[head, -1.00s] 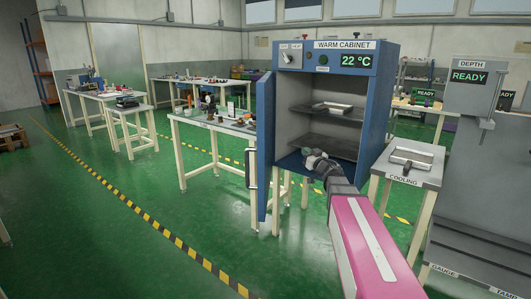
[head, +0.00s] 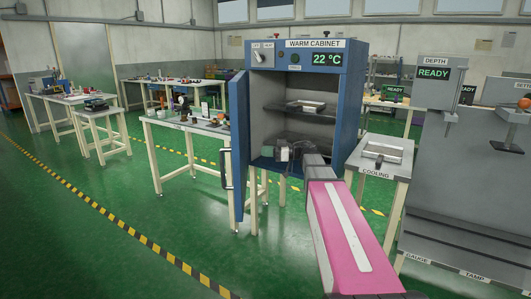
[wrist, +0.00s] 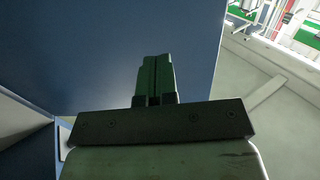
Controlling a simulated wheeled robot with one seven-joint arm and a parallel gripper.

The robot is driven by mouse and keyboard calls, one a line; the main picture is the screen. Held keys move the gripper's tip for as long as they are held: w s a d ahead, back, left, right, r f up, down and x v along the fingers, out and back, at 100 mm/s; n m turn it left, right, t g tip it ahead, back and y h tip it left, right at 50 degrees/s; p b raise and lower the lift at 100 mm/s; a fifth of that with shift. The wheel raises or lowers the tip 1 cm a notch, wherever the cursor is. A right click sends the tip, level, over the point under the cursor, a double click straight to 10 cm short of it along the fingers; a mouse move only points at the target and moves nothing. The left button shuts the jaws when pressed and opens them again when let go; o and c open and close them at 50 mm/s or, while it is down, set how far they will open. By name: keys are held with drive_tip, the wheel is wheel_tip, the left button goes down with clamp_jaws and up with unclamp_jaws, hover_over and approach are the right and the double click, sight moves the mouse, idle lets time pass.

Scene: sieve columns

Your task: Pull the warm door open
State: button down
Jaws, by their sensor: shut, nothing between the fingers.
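The warm cabinet (head: 351,85) is a blue box labelled WARM CABINET, with a display reading 22 °C. Its blue door (head: 238,140) stands swung open at the left of the opening, seen nearly edge-on. The dark door handle (head: 226,168) is on the door's outer, left side. My gripper (head: 267,151) is at the lower part of the opening, right of the door, on its inner side. In the wrist view my gripper (wrist: 156,78) is shut and empty, with a blue panel (wrist: 90,45), apparently the door, filling much of the view beyond it. Contact cannot be told.
A metal tray (head: 306,106) lies on the upper shelf inside the cabinet. The cooling stand (head: 376,172) is right of the cabinet, with the grey depth station (head: 450,180) farther right. A cluttered table (head: 200,127) stands behind the door at left. Green floor is open at front left.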

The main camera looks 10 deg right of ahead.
drive_tip(key=w+a, duration=0.1)
drive_tip(key=a, duration=0.9)
drive_tip(key=shift+w+a, duration=0.3)
drive_tip(key=shift+a, duration=0.05)
drive_tip(key=w+a+m+t+h, duration=0.1)
drive_tip(key=w+a+t, duration=0.3)
drive_tip(key=a, duration=0.9)
drive_tip(key=w+a+m+t+h, duration=0.2)
drive_tip(key=w+a+m+t, duration=0.2)
drive_tip(key=a, duration=1)
drive_tip(key=w, duration=0.2)
drive_tip(key=shift+w+a+m, duration=0.2)
drive_tip(key=shift+w+m, duration=0.1)
drive_tip(key=shift+w, duration=0.05)
drive_tip(key=shift+s+d, duration=0.1)
drive_tip(key=shift+s, duration=0.05)
